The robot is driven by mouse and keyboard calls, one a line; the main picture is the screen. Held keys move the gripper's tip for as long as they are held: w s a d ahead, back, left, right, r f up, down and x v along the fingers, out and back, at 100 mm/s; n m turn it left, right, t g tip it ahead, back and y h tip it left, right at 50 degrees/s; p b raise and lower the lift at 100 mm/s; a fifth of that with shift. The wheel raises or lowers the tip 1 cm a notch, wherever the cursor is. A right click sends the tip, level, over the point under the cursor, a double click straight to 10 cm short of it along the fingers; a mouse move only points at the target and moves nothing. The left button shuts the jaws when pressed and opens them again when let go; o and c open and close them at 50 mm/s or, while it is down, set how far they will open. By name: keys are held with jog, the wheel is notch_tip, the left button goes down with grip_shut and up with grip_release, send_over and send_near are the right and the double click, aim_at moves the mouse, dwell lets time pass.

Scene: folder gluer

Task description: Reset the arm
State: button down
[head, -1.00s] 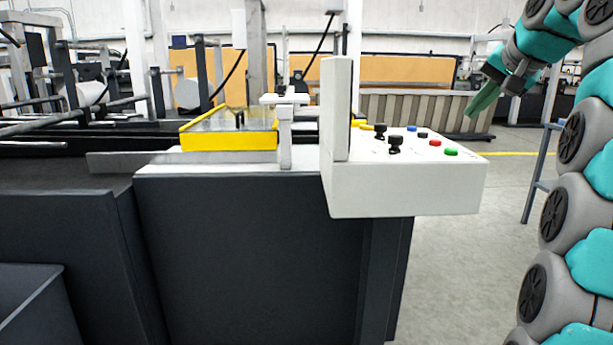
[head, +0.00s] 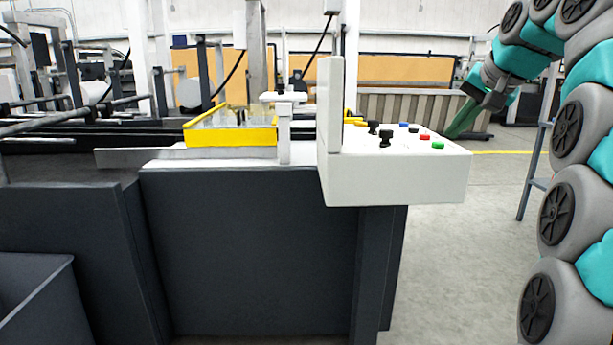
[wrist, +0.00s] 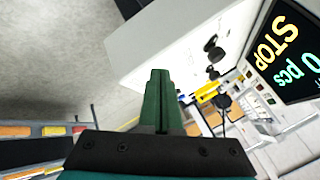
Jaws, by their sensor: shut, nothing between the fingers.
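My gripper (head: 462,120) is at the right of the head view, at the end of my teal and grey arm. Its green fingers point down and left, beyond the right side of the control box (head: 395,182). The wrist view shows the green fingers (wrist: 160,100) closed together with nothing between them. The white control box also shows in the wrist view (wrist: 165,45), ahead of the fingers and apart from them as far as I can tell.
The dark machine body (head: 245,255) fills the centre, with a yellow frame (head: 230,138) on top. A grey bin (head: 40,300) stands at lower left. A screen reading STOP (wrist: 285,50) shows in the wrist view. Grey floor (head: 450,270) is open right of the machine.

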jog(key=s+a+f+n+g, duration=0.25)
jog(key=s+a+f, duration=0.35)
jog(key=s+f, duration=0.3)
jog(key=s+a+f+n+g, duration=0.1)
jog(key=s+a+f+g, duration=0.2)
jog(key=s+a+f, duration=0.55)
jog(key=s+f+n+g+h, duration=0.1)
jog(key=s+f+n+g, duration=0.2)
jog(key=s+f, duration=1.8)
jog(key=shift+s+d+f+g+h, duration=0.2)
jog(key=shift+s+d+g+h, duration=0.3)
jog(key=shift+s, duration=0.3)
